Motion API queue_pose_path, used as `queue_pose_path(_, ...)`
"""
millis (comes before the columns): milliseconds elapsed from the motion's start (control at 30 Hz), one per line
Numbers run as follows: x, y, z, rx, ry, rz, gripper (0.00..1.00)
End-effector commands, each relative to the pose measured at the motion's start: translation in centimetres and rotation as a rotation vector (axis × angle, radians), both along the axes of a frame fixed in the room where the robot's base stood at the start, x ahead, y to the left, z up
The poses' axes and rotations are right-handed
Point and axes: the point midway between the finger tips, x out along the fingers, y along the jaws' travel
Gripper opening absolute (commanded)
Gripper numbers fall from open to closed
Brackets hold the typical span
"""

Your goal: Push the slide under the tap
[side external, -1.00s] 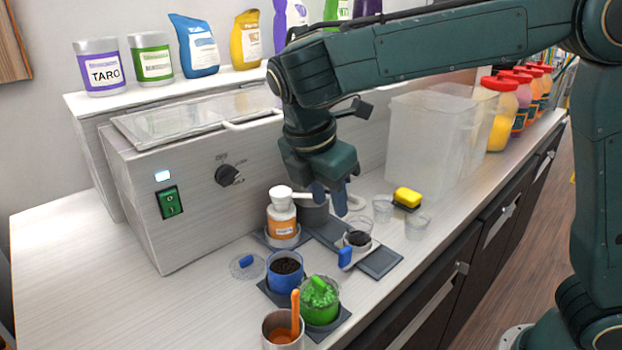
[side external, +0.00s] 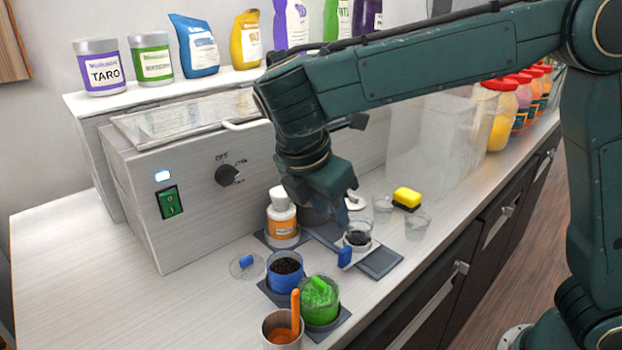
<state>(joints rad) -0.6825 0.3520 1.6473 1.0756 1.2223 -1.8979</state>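The slide (side external: 359,255) is a light carrier on a dark rail (side external: 381,263), with a blue handle (side external: 345,257) at its front. A clear cup (side external: 358,236) with dark contents stands on it. My gripper (side external: 338,218) points down just behind and left of this cup, low over the counter. Its fingertips are blurred and partly hidden, so I cannot tell their gap or whether they touch the slide. An orange-labelled bottle with a white top (side external: 282,219) stands to the left of my gripper. I cannot make out the tap clearly; my gripper covers that area.
A blue cup of dark pieces (side external: 285,272), a green cup (side external: 320,302) and a metal cup with an orange spoon (side external: 282,330) stand in front. The sealer box (side external: 190,180) stands behind left.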

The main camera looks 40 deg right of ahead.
Motion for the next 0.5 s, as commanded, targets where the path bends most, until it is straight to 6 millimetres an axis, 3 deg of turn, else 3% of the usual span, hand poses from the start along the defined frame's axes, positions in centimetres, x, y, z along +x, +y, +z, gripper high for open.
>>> queue_pose_path(500, -0.1, -1.6, -3.8, 0.002, 0.003, 0.0, 0.34)
